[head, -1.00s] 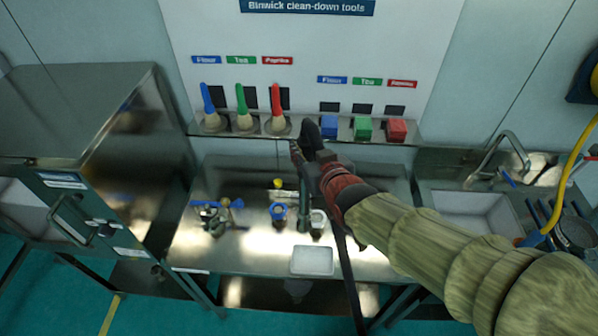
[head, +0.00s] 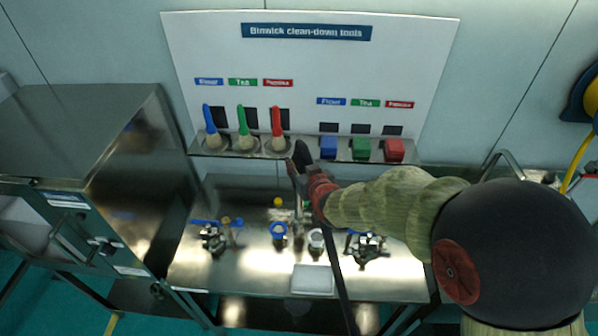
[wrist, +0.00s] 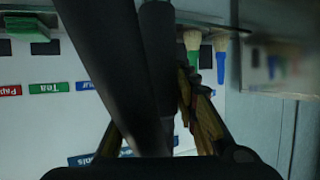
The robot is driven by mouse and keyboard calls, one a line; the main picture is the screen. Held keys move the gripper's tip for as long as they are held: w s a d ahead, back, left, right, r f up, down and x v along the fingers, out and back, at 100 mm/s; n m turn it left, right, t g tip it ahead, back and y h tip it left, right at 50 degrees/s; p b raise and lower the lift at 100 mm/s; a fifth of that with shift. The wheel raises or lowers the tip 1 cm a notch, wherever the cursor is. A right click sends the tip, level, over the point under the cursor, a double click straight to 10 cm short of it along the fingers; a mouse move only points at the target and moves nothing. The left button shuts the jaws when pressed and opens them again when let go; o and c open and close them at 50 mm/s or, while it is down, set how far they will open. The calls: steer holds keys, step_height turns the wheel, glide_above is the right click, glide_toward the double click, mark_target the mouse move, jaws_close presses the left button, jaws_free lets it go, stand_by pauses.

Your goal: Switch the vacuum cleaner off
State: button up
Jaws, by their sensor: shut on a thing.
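My gripper (head: 299,168) is in front of the tool shelf, between the red brush and the blue block in the head view. It is shut on a dark tube-like piece (wrist: 158,65), which runs between the fingers in the wrist view. A long thin dark rod or hose (head: 340,275) hangs down below my gripper in the head view; I cannot tell for sure that it is the same piece. No vacuum cleaner body or switch can be made out.
A board shelf (head: 240,150) holds brushes and blocks in blue, green and red. Below is a steel bench (head: 200,268) with clamps, small round fittings and a white tray (head: 312,279). A steel cabinet (head: 110,130) stands left. A yellow hose (head: 577,165) hangs at the right.

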steer(key=shift+f, duration=1.4)
steer(key=shift+f, duration=0.2)
steer(key=o, duration=1.2)
steer(key=shift+c, duration=0.2)
steer(key=shift+r, duration=0.1)
